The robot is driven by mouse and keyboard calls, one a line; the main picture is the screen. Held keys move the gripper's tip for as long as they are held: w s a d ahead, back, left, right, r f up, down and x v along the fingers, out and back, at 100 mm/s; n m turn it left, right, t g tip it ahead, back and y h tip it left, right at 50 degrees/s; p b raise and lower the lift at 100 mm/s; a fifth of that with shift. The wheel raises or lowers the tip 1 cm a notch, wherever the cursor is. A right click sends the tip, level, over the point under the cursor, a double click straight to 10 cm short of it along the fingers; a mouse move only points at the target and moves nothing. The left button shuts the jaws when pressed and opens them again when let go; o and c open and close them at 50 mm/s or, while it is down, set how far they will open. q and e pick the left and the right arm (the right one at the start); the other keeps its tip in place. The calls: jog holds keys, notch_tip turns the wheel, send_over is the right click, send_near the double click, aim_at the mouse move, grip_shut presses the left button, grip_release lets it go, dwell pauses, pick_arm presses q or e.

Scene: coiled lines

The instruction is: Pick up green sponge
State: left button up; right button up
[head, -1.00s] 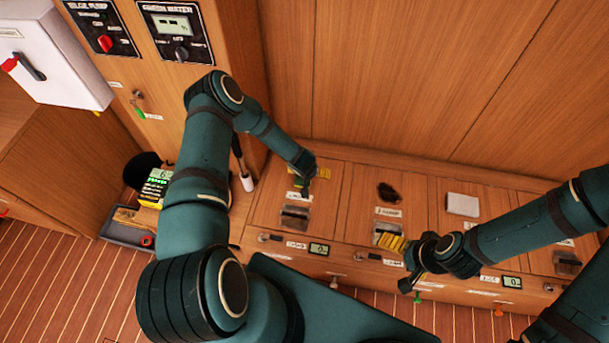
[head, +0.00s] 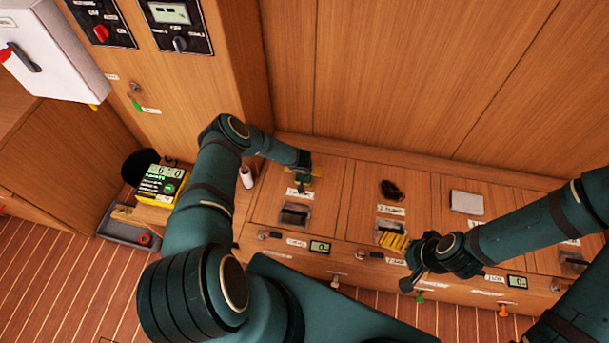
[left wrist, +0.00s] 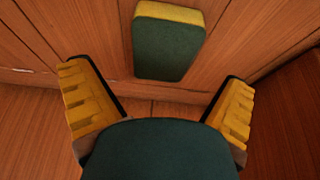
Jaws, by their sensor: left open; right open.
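The green sponge (left wrist: 168,45) shows in the left wrist view as a dark green block with a yellow layer along its far edge. It lies ahead of my left gripper (left wrist: 153,72), roughly between the lines of its two spread yellow-padded fingers. The gripper is open and empty, and I see no finger touching the sponge. In the head view my left gripper (head: 306,175) is over the leftmost bench panel; the sponge cannot be made out clearly there. My right gripper (head: 402,264) is open and empty at the bench's front edge.
A dark brown lump (head: 391,190) and a white folded cloth (head: 466,202) lie on the bench to the right. The wood wall rises behind the bench.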

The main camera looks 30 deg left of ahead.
pick_arm(q)
jog(key=shift+b+x, duration=0.9)
jog(key=shift+x, duration=1.3)
jog(key=shift+a, duration=0.15)
jog(key=shift+f+b, duration=0.25)
jog(key=shift+b, duration=0.35)
jog(key=c, duration=0.7)
jog(key=shift+c, duration=0.3)
